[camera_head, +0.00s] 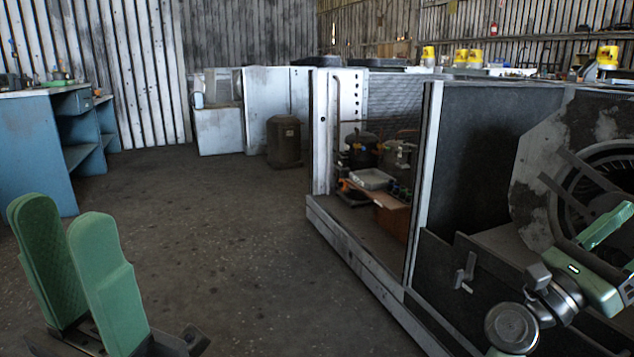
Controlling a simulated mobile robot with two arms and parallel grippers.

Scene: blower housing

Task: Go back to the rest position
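My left gripper (62,212) is at the lower left of the head view. Its two green fingers point up and stand apart with a gap between them, and nothing is held there. My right arm (560,297) is at the lower right, in front of the blower housing (545,165). Green parts at its end (605,226) are near the round fan opening and partly cut off by the frame edge. I cannot tell whether the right gripper is open or holds anything.
The large metal unit (425,190) fills the right side, with a compressor (362,150) inside its open bay. A blue workbench (30,140) stands at the left. A dark canister (284,142) and grey cabinets (219,130) are at the back. The middle floor (200,225) is clear.

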